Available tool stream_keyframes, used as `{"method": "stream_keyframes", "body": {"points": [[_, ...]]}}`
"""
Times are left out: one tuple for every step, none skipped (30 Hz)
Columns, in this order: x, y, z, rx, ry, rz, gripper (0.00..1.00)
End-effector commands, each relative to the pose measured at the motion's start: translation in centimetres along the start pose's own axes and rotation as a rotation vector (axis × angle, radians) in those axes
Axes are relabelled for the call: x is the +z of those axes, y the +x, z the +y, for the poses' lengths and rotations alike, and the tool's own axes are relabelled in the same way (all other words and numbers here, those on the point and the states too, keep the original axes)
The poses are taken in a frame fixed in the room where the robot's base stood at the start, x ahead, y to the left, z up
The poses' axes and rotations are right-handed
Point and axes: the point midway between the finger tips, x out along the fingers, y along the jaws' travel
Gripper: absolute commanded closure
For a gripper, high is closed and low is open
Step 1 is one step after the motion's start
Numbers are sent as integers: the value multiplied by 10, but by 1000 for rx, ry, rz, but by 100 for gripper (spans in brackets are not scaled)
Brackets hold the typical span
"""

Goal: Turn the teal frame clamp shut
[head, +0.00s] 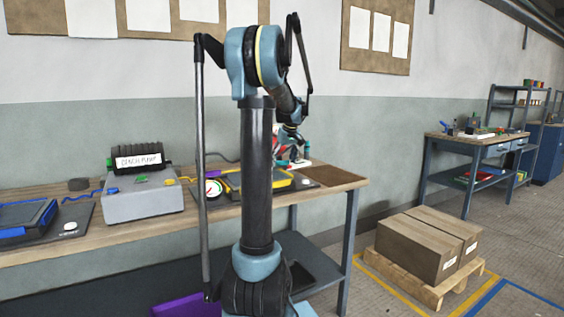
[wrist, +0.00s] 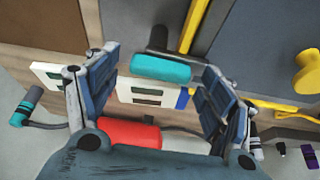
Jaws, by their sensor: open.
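In the wrist view, a teal grip (wrist: 160,68) on a dark bar lies between the fingers of my gripper (wrist: 162,60). The fingers are open, with a gap visible on both sides of the grip; contact cannot be told. A white block (wrist: 140,93) lies just behind the grip, nearer my palm. A second dark handle with teal bands (wrist: 28,106) stands at the far left, outside the fingers. In the head view, my gripper (head: 291,143) is low over the workbench's right part, beside a small teal piece (head: 283,163). My arm hides much of this spot.
A red cylinder (wrist: 130,133) lies close under my palm. A yellow bar (wrist: 194,25) and yellow knob (wrist: 309,72) are beyond the fingers. On the workbench (head: 130,228) are a round gauge (head: 213,189) and a grey box (head: 143,201). Cartons (head: 430,240) stand on a pallet at right.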

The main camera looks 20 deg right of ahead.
Motion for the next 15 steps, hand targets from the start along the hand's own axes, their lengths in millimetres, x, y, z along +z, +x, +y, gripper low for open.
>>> {"method": "stream_keyframes", "body": {"points": [[0, -2, 0, 0, 0, 0, 25], [0, -4, 0, 0, 0, 0, 25], [0, -7, 0, 0, 1, 0, 25], [0, -10, 0, 0, 1, 0, 25], [0, -13, 0, 0, 1, 0, 25], [0, -19, 0, 0, 1, 0, 25], [0, -24, 0, 0, 2, 0, 25], [0, -29, 0, 0, 2, 0, 25], [0, -37, 0, 0, 2, 0, 25], [0, -43, 0, 0, 1, -1, 25], [0, -49, 0, 0, 1, -1, 25], [0, -57, 0, 0, 1, -1, 25], [0, -62, 0, 0, 1, -1, 25], [0, -68, 0, 0, 1, -1, 25], [0, -76, 0, 0, 1, -1, 25]]}}
